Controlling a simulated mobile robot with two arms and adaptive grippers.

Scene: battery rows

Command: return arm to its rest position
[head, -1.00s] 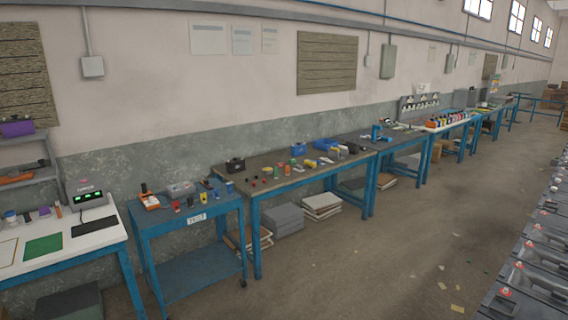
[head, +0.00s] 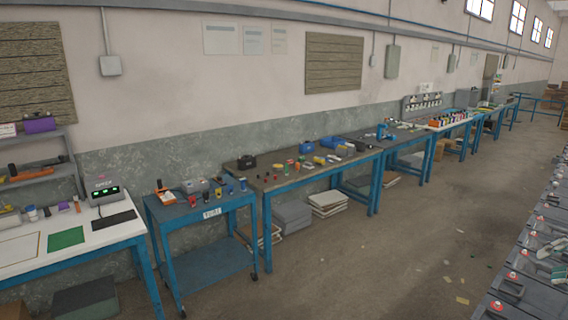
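My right gripper (head: 547,259) shows only in part at the right edge, over the row of dark units. Its two light grey-green fingers look spread apart, with nothing seen between them. The rest of my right arm is outside the picture. My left gripper and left arm are not in view.
Dark units with red caps (head: 511,275) line the right edge. Along the wall stand a white-topped table (head: 22,268), a blue cart (head: 205,268) and a long workbench (head: 262,181) with small parts. The floor (head: 385,265) between is open, with a few scraps.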

